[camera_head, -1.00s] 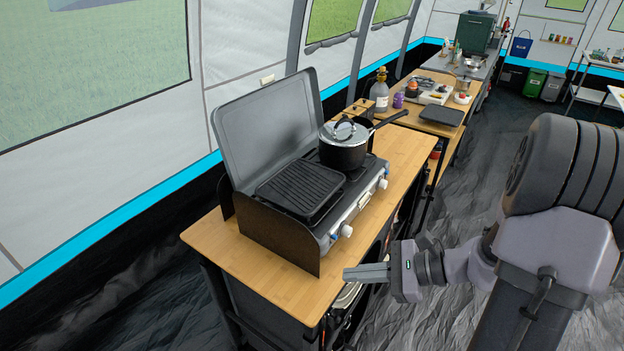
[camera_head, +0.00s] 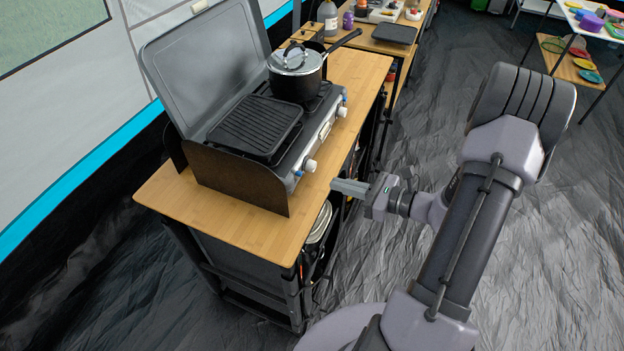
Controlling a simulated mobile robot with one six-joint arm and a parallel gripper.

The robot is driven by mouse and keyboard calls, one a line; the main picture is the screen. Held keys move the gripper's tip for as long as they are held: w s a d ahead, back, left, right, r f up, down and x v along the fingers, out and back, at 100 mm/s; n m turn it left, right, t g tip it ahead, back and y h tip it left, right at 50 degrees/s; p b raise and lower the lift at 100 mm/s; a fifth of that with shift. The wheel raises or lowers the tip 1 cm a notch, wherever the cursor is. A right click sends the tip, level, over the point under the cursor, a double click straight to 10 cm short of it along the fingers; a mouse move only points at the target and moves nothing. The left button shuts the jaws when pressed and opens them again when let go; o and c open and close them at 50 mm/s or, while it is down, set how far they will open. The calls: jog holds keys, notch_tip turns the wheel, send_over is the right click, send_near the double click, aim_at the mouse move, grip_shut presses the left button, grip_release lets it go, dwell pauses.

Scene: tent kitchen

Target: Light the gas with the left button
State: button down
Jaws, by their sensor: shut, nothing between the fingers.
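The camping gas stove (camera_head: 240,190) stands on the wooden counter with its grey lid (camera_head: 205,65) raised. Its front panel carries a white left knob (camera_head: 310,165) and a white right knob (camera_head: 342,112). A small blue spot, which may be the left button (camera_head: 298,173), sits beside the left knob. A ridged black griddle (camera_head: 256,125) covers the left burner, and a lidded black pot (camera_head: 296,86) stands on the right one. My gripper (camera_head: 336,185) is shut and empty, pointing left at the stove front, apart from it, just right of and slightly below the left knob in the picture.
The wooden counter (camera_head: 225,220) has a bare strip in front of the stove. The pot's handle (camera_head: 345,40) sticks out to the upper right. A second table with a dark tray (camera_head: 394,33) and a bottle (camera_head: 328,15) stands behind.

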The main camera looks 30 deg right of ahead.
aim_at(299, 174)
jog(key=b+x, duration=0.2)
jog(key=x, duration=0.5)
jog(key=shift+w+a+f, duration=0.2)
jog(key=shift+w, duration=0.1)
jog(key=shift+w+a, duration=0.2)
jog(key=shift+w, duration=0.15)
